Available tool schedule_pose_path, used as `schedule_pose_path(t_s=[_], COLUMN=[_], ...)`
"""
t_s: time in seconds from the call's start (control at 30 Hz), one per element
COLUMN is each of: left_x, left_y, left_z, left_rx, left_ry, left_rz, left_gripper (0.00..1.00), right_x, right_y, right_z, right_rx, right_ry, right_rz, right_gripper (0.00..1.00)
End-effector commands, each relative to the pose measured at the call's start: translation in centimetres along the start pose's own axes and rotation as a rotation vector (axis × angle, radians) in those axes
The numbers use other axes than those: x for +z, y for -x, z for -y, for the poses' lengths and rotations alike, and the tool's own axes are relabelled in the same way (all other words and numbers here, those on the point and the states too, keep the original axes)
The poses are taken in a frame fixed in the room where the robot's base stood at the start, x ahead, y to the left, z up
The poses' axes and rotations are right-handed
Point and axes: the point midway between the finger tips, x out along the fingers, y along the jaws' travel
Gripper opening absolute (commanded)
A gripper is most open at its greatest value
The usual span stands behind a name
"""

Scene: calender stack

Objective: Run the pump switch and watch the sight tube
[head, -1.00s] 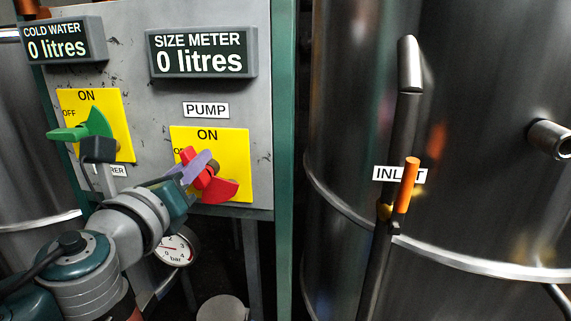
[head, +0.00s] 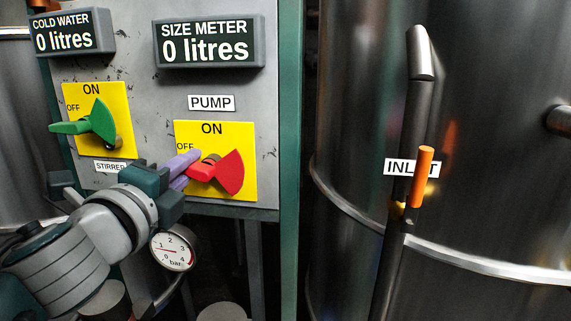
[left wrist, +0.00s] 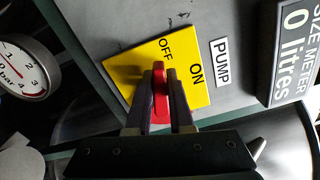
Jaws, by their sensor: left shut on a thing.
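The pump switch (head: 231,173) is a red handle on a yellow plate marked ON and OFF, under a PUMP label. Its narrow end points left, on the OFF side, and its wide fan end points right. My left gripper (head: 187,169) is shut on the narrow end. In the left wrist view the red handle (left wrist: 160,105) stands between the two fingers (left wrist: 160,80). The size meter (head: 207,43) above reads 0 litres. I cannot make out a sight tube for certain. My right gripper is not in view.
A green stirrer switch (head: 100,122) sits left on the panel, under a cold water display (head: 69,34) reading 0 litres. A pressure gauge (head: 173,250) hangs below. A steel tank (head: 490,190) with an orange inlet lever (head: 421,178) stands right.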

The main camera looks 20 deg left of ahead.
Motion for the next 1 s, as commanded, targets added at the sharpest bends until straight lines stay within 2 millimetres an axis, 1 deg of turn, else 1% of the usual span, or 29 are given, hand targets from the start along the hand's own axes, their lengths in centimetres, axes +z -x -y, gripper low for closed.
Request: schedule_pose_path(t_s=[0.03, 0.2, 0.4, 0.63, 1.0], left_x=[-0.07, -0.04, -0.12, -0.14, -0.14], left_y=[0.02, 0.01, 0.01, 0.01, 0.01], left_z=[-0.3, -0.54, -0.71, -0.78, -0.8], left_rx=[0.001, 0.002, 0.002, 0.002, 0.002], left_ry=[0.036, 0.147, 0.234, 0.277, 0.283], left_rz=[0.0, 0.001, 0.0, 0.0, 0.0], left_gripper=[0.0, 0.0, 0.0, 0.0, 0.0], right_x=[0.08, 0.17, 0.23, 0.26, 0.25], right_y=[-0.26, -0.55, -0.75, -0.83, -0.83], right_z=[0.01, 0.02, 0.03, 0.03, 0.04], right_rx=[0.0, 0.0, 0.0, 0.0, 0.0], right_ry=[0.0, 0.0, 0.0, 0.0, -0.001], right_rz=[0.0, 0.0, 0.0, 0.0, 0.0], right_gripper=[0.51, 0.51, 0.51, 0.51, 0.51])
